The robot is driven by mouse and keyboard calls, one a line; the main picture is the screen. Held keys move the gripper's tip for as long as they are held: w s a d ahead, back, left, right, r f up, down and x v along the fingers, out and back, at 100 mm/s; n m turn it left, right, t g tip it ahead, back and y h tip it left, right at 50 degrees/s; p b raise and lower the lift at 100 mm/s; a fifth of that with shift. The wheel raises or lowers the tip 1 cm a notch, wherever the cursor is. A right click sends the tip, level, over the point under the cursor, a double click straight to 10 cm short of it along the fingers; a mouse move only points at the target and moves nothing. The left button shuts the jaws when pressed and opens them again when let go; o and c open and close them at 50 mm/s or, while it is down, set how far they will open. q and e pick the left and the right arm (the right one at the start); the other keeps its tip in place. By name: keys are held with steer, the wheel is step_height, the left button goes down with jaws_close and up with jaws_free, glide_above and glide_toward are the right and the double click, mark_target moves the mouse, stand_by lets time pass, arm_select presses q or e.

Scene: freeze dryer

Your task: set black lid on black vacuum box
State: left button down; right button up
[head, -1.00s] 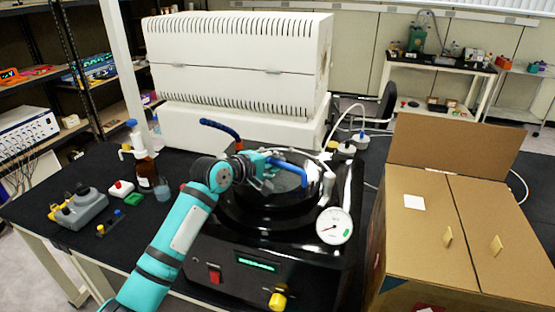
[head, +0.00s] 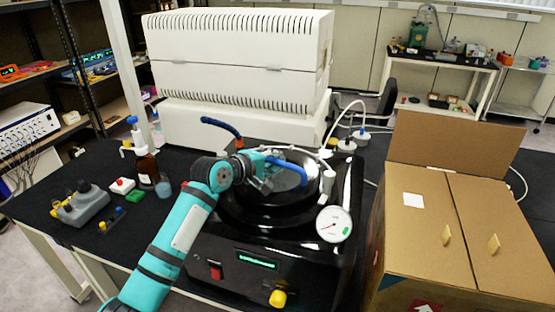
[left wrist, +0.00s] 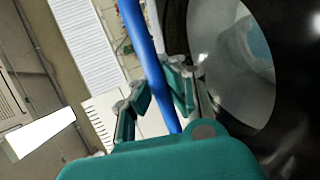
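The black vacuum box (head: 312,262) stands on the dark bench, with a dial gauge (head: 333,224), a yellow knob and a green display. The round black lid (head: 290,180) with a blue handle (head: 288,168) is over the box's round top. My arm hides part of it, and I cannot tell whether it sits flush. My left gripper (head: 266,176) is at the handle. In the left wrist view, the blue handle (left wrist: 146,48) runs between the left gripper's fingers (left wrist: 158,98), which look closed about it. My right gripper is not seen.
A large white machine (head: 240,60) stands behind the box. A cardboard box (head: 430,230) stands close on the right. A brown bottle (head: 146,165), a grey device (head: 82,206) and small items are on the bench at left. White tubing (head: 345,105) runs behind.

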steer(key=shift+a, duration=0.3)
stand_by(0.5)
arm_select(q)
steer(key=shift+f, duration=0.6)
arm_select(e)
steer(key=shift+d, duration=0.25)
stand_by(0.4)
arm_select(q)
steer(key=c, duration=1.4)
jaws_free()
steer(key=shift+f, duration=0.2)
steer(key=v, duration=1.2)
steer(key=shift+s+r, duration=0.1)
steer(key=shift+r, duration=0.05)
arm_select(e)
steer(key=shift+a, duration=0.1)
